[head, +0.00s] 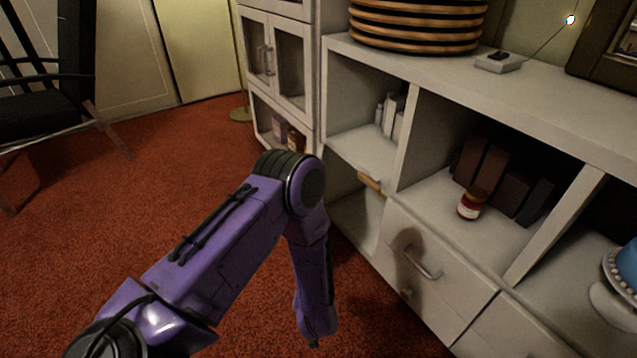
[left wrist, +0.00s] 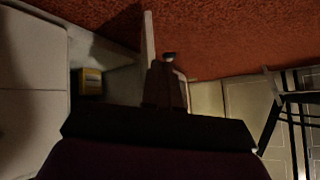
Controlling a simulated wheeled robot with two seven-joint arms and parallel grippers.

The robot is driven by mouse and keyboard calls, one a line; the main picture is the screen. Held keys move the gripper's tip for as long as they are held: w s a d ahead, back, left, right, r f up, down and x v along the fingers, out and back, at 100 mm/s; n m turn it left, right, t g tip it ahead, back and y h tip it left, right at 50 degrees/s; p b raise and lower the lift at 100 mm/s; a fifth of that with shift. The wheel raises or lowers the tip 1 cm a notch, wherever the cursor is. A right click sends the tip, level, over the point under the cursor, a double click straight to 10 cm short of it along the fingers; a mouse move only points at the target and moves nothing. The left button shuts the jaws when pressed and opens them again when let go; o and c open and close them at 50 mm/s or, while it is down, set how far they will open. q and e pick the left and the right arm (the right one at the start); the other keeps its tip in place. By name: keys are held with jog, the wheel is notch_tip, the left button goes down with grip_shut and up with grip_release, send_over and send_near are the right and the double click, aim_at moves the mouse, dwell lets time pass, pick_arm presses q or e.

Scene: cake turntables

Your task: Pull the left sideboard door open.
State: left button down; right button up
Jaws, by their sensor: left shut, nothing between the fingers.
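The sideboard (head: 397,150) stands at the right in the head view. Its lower left compartment (head: 355,218) shows open and dark inside, partly behind my left arm. In the left wrist view, a pale upright panel (left wrist: 148,35), seen nearly edge-on, looks like the left door standing open. A small dark knob-like part (left wrist: 168,56) shows beside it. My left gripper (left wrist: 165,85) is shut and empty, its fingers close to the panel; I cannot tell whether they touch. In the head view the fingers are hidden below my arm. My right gripper is not in view.
A drawer with a metal handle (head: 424,264) is right of the open compartment. A yellow box (left wrist: 90,82) shows inside a dark space. A glass-door cabinet (head: 275,65) stands behind, a black chair (head: 45,100) at far left. Red carpet (head: 150,200) is clear between them.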

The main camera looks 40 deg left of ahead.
pick_arm(q)
jog(key=w+r+n+g+y+p, duration=0.15)
jog(key=w+r+g+p, duration=0.35)
jog(key=w+r, duration=1.8)
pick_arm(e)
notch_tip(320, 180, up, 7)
pick_arm(q)
jog(key=s+a+f+b, duration=0.2)
jog(key=a+f+b, duration=0.2)
jog(key=a+f, duration=0.3)
jog(key=a, duration=0.2)
jog(key=shift+a, duration=0.35)
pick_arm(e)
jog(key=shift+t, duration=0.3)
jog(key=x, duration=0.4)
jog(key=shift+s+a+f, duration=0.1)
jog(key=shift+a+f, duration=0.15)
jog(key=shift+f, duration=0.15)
pick_arm(q)
jog(key=shift+s+f+n, duration=0.1)
jog(key=shift+n, duration=0.15)
